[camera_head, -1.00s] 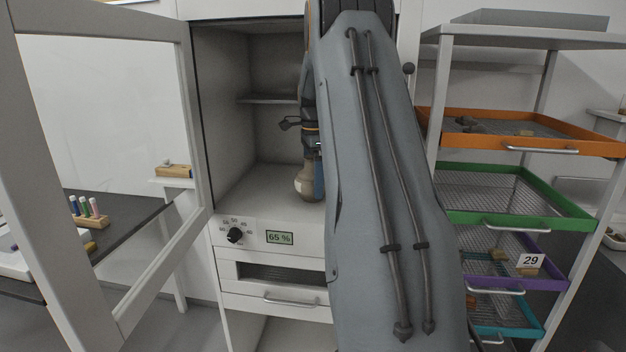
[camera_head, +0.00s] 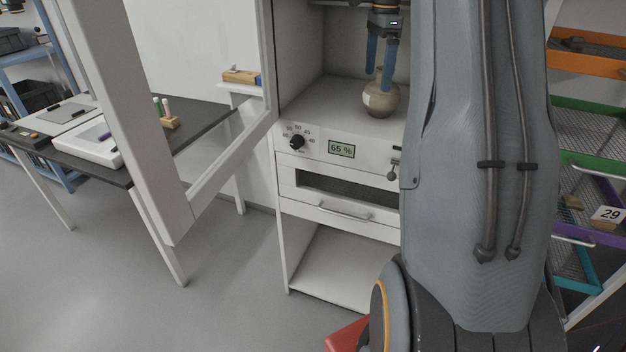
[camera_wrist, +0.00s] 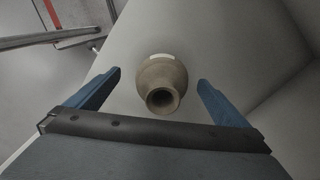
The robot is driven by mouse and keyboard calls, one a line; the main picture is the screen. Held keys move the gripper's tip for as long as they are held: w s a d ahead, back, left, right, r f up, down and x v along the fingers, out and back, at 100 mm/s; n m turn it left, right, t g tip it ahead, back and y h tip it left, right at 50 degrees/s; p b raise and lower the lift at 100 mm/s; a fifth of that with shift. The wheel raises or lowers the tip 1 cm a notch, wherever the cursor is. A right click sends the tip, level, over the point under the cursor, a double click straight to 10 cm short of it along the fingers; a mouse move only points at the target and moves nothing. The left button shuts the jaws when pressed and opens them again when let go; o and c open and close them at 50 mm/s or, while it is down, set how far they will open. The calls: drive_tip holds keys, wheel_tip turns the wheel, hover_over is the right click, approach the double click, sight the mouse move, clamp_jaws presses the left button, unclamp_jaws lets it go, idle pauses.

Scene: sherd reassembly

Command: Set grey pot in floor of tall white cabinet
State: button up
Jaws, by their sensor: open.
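The grey pot (camera_head: 381,95), round with a narrow neck and a pale label, stands upright on the floor (camera_head: 318,104) of the tall white cabinet (camera_head: 285,180). In the wrist view the pot (camera_wrist: 161,84) shows its dark mouth between the two blue fingers, with clear room on both sides. My gripper (camera_head: 381,78) is open and points down, its fingers at the pot's neck and upper part in the head view. The gripper's fingers also show in the wrist view (camera_wrist: 159,82). My arm hides the right part of the cabinet.
The cabinet's framed door (camera_head: 165,130) stands open to the left. Below the cabinet floor are a dial (camera_head: 297,142), a 65 % display (camera_head: 341,149) and a drawer (camera_head: 340,207). A dark-topped table (camera_head: 190,135) stands left. A rack with coloured trays (camera_head: 590,135) stands right.

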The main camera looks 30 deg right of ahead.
drive_tip(key=s+a+f+n, duration=0.3)
drive_tip(key=a+n, duration=0.1)
drive_tip(key=a, duration=0.4)
drive_tip(key=s+a+f+n, duration=0.2)
drive_tip(key=a+f+n, duration=0.2)
drive_tip(key=a, duration=0.4)
drive_tip(key=s+a+f+n, duration=0.3)
drive_tip(key=a+n, duration=0.1)
drive_tip(key=a, duration=0.4)
drive_tip(key=s+a+f+n, duration=0.4)
drive_tip(key=s+a+n, duration=0.1)
drive_tip(key=s, duration=0.3)
drive_tip(key=s+a+f+n, duration=0.4)
drive_tip(key=s+a+n, duration=0.1)
drive_tip(key=s+a, duration=0.2)
drive_tip(key=shift+s+t, duration=0.3)
drive_tip(key=shift+s, duration=0.55)
